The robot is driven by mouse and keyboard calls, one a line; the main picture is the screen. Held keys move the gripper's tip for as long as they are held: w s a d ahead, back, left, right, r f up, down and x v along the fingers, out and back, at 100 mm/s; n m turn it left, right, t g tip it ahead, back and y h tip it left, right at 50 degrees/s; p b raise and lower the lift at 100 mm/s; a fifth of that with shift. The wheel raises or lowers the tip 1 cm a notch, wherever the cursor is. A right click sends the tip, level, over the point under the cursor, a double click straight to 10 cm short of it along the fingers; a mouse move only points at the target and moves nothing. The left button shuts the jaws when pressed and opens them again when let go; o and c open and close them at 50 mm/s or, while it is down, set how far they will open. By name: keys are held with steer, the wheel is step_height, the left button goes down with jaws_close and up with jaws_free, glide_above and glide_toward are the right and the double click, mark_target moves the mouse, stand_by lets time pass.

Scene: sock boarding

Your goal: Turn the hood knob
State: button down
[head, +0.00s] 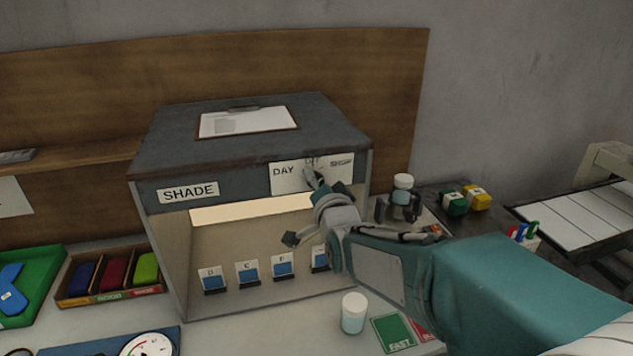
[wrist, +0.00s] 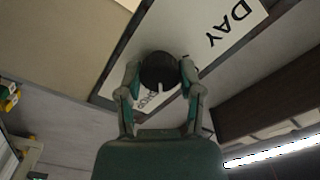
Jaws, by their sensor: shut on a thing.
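The hood (head: 165,170) is a dark grey box marked SHADE, with a lit pale strip inside its open front. My gripper (wrist: 161,78) is shut on the knob, one finger on each side. In the head view my gripper (head: 318,182) hides most of the knob.
Several blue cards (head: 248,273) stand inside the hood. Another jar (head: 403,190) and coloured blocks (head: 454,203) are at the right. Trays (head: 110,293) fill the left.

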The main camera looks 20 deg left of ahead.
steer(key=shift+c, duration=1.4)
jaws_free()
steer(key=shift+w+f, duration=0.1)
steer(key=shift+d, duration=0.1)
steer(key=v, duration=1.2)
